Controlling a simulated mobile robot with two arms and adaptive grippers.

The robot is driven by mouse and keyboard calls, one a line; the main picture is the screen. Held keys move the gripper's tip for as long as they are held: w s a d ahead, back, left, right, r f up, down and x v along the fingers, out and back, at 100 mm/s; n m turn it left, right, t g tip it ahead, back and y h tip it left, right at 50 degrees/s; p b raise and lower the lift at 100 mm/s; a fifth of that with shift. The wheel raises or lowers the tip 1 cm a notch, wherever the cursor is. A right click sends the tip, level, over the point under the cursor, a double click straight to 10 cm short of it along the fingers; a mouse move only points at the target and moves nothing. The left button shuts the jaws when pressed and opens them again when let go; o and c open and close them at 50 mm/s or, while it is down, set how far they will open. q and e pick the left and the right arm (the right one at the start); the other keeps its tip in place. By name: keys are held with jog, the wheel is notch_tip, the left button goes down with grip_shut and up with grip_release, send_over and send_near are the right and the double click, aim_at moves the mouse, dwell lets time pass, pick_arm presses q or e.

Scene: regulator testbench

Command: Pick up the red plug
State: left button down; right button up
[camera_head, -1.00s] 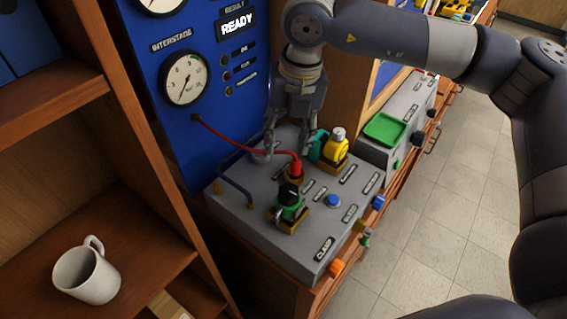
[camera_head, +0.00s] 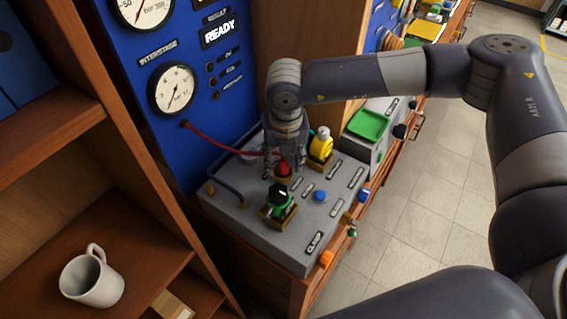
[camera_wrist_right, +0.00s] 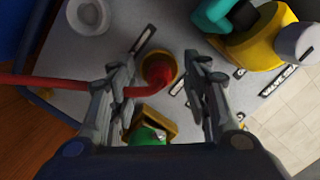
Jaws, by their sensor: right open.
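The red plug (camera_head: 283,168) sits upright in a gold-brown socket on the grey bench box, with a red hose running from it to the blue panel. In the right wrist view the red plug (camera_wrist_right: 168,78) shows between my open fingers, towards their tips. My right gripper (camera_head: 284,160) points down over the plug, one finger on each side; it also shows in the wrist view (camera_wrist_right: 160,70). Whether a finger touches the plug or hose, I cannot tell. My left gripper is in neither view.
A green-and-black fitting (camera_head: 279,203) stands in front of the plug, and a yellow fitting (camera_head: 321,146) close behind it to the right. A blue button (camera_head: 320,196) and labels lie on the grey box (camera_head: 290,250). A white mug (camera_head: 92,279) stands on the left shelf.

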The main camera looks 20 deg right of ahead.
jog(key=shift+w+f, duration=0.15)
jog(key=shift+f, duration=0.3)
grip_shut()
jog(key=shift+r, duration=0.1)
